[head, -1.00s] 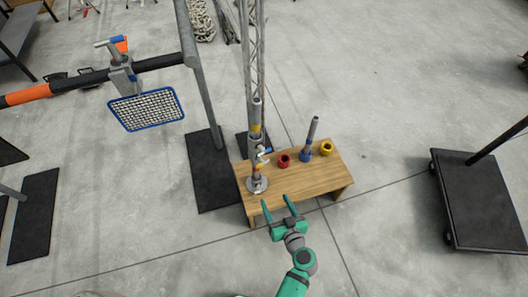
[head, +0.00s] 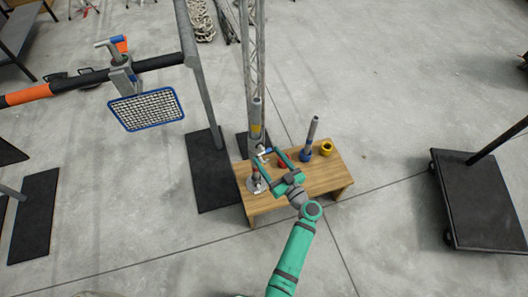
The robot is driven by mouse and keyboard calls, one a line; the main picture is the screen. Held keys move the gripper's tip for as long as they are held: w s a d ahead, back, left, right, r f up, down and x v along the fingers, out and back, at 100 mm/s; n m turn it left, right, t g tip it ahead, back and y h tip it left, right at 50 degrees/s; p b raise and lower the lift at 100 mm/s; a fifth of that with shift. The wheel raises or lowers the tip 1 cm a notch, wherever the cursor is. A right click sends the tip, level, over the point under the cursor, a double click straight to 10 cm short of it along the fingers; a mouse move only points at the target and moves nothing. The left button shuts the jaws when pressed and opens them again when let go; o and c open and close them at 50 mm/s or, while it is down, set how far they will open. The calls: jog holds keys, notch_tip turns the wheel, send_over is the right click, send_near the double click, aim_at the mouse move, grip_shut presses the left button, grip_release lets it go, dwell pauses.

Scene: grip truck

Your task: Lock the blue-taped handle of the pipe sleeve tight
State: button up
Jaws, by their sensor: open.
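The pipe sleeve (head: 255,172) stands upright on the left part of a wooden bench, on a round grey base. A small blue-taped handle (head: 265,150) sticks out to the right near its upper part. My gripper (head: 267,158) is open, with its green fingers spread and pointing at the sleeve. In the picture, one fingertip overlaps the sleeve and the other lies just right of the blue handle. The fingers partly hide the sleeve, and I cannot tell whether they touch it.
The bench (head: 315,183) also holds a red ring (head: 281,163) partly hidden by my gripper, a blue-based grey post (head: 308,143) and a yellow ring (head: 327,148). A lattice truss (head: 252,60) rises behind. A black cart (head: 480,205) stands far right.

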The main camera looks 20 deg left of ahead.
aim_at(264, 151)
jog(key=shift+x, duration=1.75)
jog(key=c, duration=1.1)
jog(key=shift+o, duration=0.2)
jog(key=m, duration=0.5)
jog(key=shift+m, duration=0.3)
jog(key=m, duration=0.4)
jog(key=shift+m, duration=0.3)
